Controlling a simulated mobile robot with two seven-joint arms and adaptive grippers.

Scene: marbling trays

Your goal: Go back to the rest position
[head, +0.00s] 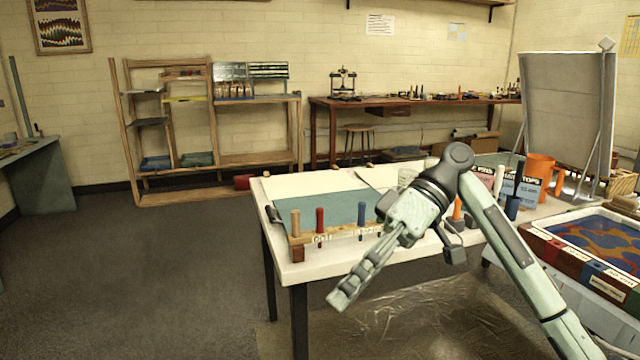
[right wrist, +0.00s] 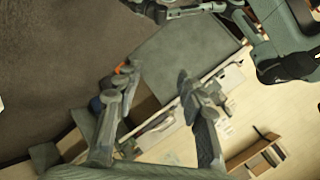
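My right gripper (head: 398,280) hangs in front of the white table's near edge in the head view, at the end of my bent right arm. Its two fingers are spread, with nothing between them. The right wrist view also shows the two fingers (right wrist: 152,80) apart and empty. My left arm does not show in the head view. A dark arm-like shape at the top of the right wrist view may be my left arm; its fingers are too unclear to read.
The white table (head: 300,270) carries a rack with wooden, red and blue-handled tools (head: 320,222), an orange mug (head: 543,178) and other items behind my right arm. A marbling tray (head: 545,250) stands at the right. The floor at left (head: 150,270) is clear.

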